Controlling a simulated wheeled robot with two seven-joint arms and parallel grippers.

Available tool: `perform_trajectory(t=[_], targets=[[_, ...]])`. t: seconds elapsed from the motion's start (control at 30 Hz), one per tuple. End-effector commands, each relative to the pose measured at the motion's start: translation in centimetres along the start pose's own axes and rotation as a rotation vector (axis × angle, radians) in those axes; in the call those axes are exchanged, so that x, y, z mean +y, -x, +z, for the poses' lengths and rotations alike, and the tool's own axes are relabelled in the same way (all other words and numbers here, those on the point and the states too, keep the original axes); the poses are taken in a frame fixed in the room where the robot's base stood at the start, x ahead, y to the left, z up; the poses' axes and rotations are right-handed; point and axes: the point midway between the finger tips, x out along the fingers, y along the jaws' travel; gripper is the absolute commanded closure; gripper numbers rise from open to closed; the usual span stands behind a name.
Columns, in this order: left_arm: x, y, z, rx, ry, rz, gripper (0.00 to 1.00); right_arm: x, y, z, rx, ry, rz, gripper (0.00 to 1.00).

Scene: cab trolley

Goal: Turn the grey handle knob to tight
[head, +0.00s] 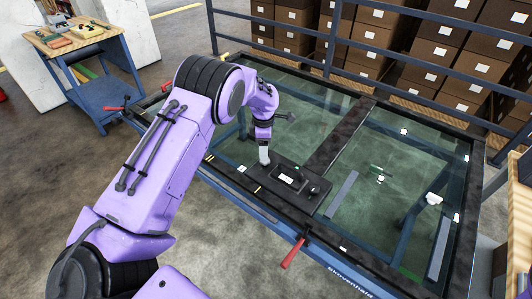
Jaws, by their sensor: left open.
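A black panel box (285,180) lies on the front frame of the glass-topped trolley. It has a white label in the middle and a small dark round knob (314,190) near its right end. I cannot tell for sure which part is the grey handle knob. My left gripper (264,157) points down at the left end of the box, open, with its pale fingertip area close to the surface. Contact cannot be made out, and the gripper hides what lies beneath it. My right gripper is not in view.
The blue trolley frame (270,219) has a red-handled lever (293,253) at the front and another (115,108) at the left. Blue rails (330,40) and stacked brown boxes (455,55) stand behind. A workbench (85,60) with tools stands at the upper left.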

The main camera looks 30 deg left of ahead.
Motion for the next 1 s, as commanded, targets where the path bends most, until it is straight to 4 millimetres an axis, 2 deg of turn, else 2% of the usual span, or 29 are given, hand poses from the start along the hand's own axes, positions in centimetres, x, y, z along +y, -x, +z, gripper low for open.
perform_trajectory(t=[0.1,0.23,0.37,0.57,0.6,0.77,1.0], targets=[[0.2,-2.6,0.1,0.002,0.0,-0.005,0.35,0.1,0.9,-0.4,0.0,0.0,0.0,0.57],[0.3,-4.8,0.1,0.002,0.001,-0.005,0.35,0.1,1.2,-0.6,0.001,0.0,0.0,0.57],[0.3,-5.7,0.1,0.002,0.0,-0.003,0.35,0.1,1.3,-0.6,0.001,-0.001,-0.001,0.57],[0.3,-5.8,0.1,0.002,0.0,-0.003,0.35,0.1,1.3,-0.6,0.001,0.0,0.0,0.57],[0.3,-5.8,0.1,0.002,0.0,-0.003,0.38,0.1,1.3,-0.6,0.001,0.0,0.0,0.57],[0.3,-5.8,0.1,0.001,0.001,-0.003,0.9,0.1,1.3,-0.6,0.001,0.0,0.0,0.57],[0.3,-5.8,0.2,0.001,-0.002,-0.004,0.91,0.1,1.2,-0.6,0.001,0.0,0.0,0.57]])
